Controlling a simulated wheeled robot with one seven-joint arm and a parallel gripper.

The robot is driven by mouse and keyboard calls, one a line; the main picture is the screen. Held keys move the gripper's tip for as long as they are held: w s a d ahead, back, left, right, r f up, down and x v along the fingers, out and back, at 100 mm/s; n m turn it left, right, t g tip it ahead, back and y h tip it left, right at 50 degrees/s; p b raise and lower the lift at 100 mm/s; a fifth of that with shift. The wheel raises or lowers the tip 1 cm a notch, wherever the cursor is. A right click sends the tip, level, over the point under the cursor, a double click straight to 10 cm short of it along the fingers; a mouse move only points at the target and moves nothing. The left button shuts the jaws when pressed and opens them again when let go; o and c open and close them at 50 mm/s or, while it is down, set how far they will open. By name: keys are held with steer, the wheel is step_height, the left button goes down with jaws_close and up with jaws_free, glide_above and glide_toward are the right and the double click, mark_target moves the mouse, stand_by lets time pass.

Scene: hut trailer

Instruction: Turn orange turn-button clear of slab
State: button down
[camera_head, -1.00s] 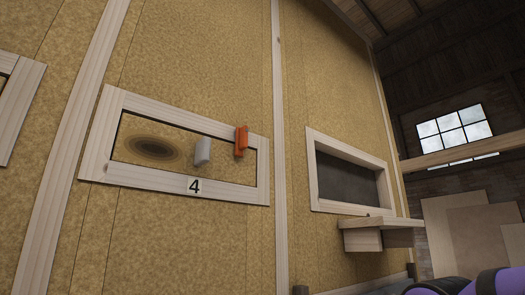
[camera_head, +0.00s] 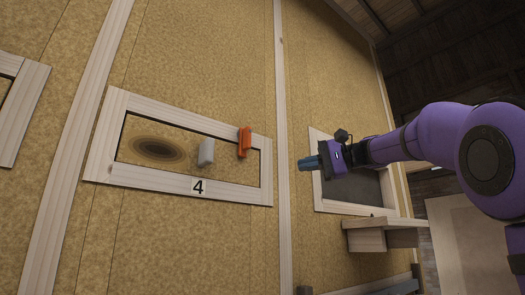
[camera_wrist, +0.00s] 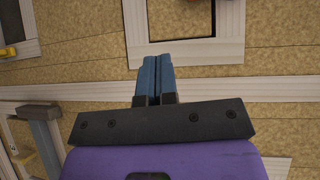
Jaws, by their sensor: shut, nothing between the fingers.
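The orange turn-button (camera_head: 244,142) sits on the upper rail of the pale wooden frame marked 4, near its right end. Its long side runs across the rail, and its lower end overlaps the slab (camera_head: 183,135). The slab is tan with a dark oval patch and a light grey handle (camera_head: 206,152). My gripper (camera_head: 302,163) is right of this frame, in front of the wall near the dark opening, apart from the button. In the wrist view its blue fingers (camera_wrist: 153,62) are together and empty. The button cannot be made out clearly in the wrist view.
A pale-framed dark opening (camera_head: 352,190) lies behind my gripper, with a wooden shelf (camera_head: 372,222) below it. A vertical batten (camera_head: 283,120) stands between the two frames. Another frame (camera_head: 22,110) is at the far left.

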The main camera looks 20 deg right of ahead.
steer(key=shift+n+y, duration=0.5)
steer(key=shift+y, duration=0.4)
steer(key=r, duration=0.1)
steer(key=d+r, duration=0.2)
steer(key=r, duration=0.1)
steer(key=shift+w+d+r, duration=0.1)
steer(key=shift+w, duration=0.3)
glide_toward(246, 141)
steer(key=shift+w+a+f, duration=0.35)
steer(key=shift+w+a, duration=0.3)
steer(key=shift+a, duration=0.1)
steer(key=shift+w+a+f, duration=0.3)
steer(key=shift+w+a, duration=0.4)
steer(key=shift+a, duration=0.05)
steer(key=shift+w+a+f, duration=0.35)
steer(key=shift+w+a, duration=0.3)
steer(key=shift+a, duration=0.1)
